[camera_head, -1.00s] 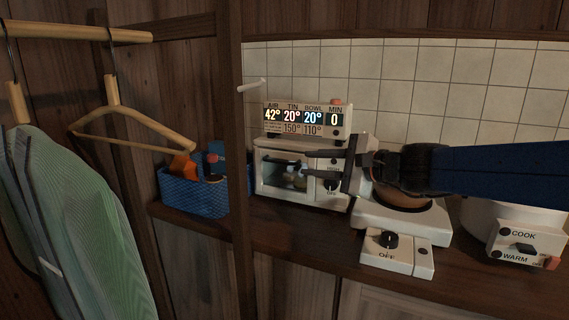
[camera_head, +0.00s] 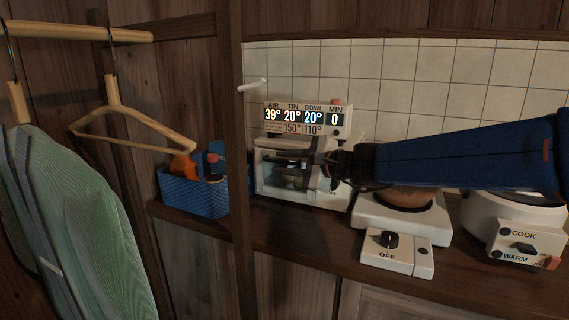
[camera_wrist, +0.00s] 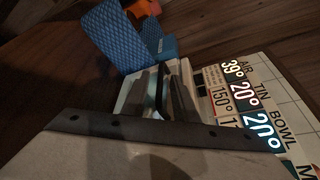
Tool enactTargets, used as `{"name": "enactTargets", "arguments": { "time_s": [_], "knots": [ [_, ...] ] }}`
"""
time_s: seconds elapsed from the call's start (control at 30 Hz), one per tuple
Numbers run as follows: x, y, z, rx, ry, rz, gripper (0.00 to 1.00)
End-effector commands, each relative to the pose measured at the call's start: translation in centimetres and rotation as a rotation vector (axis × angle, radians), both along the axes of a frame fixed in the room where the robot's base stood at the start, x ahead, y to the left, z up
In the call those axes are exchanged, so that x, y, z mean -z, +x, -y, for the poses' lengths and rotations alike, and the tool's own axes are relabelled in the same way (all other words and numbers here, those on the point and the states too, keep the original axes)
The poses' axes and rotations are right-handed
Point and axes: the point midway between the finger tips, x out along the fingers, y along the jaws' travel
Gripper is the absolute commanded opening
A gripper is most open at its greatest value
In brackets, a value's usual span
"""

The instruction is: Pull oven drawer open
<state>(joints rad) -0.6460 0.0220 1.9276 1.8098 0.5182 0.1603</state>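The small white oven (camera_head: 335,187) stands on the dark counter against the tiles, with a dark glass front. A lit display (camera_head: 306,118) above it reads air 39°, tin 20°, bowl 20°, min 0. My gripper (camera_head: 305,150) is in front of the oven's front, its dark fingers crossing the upper part and hiding some of it. I cannot tell whether the fingers touch a handle or how far apart they are. In the wrist view, a black loop (camera_wrist: 160,92) lies near the oven's front; the display also shows (camera_wrist: 238,100).
A blue basket (camera_head: 190,194) with a bottle and an orange item stands left of the oven. A hotplate (camera_head: 400,250) with a bowl and a white cooker (camera_head: 520,215) stand to the right, below my arm. A wooden post (camera_head: 236,200) rises at left, near a hanger and green cloth.

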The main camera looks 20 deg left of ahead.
Motion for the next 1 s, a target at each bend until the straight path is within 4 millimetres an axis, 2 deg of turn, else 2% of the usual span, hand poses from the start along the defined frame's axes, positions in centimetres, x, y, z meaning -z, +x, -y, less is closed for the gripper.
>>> {"name": "enactTargets", "arguments": {
  "time_s": [0.07,0.17,1.0],
  "knots": [
    [0.00,-0.01,0.02,0.000,0.000,0.000,0.24],
    [0.01,-0.01,0.02,0.000,0.000,0.000,0.00],
    [0.06,-0.01,0.06,0.000,-0.001,0.000,0.00]
  ]
}}
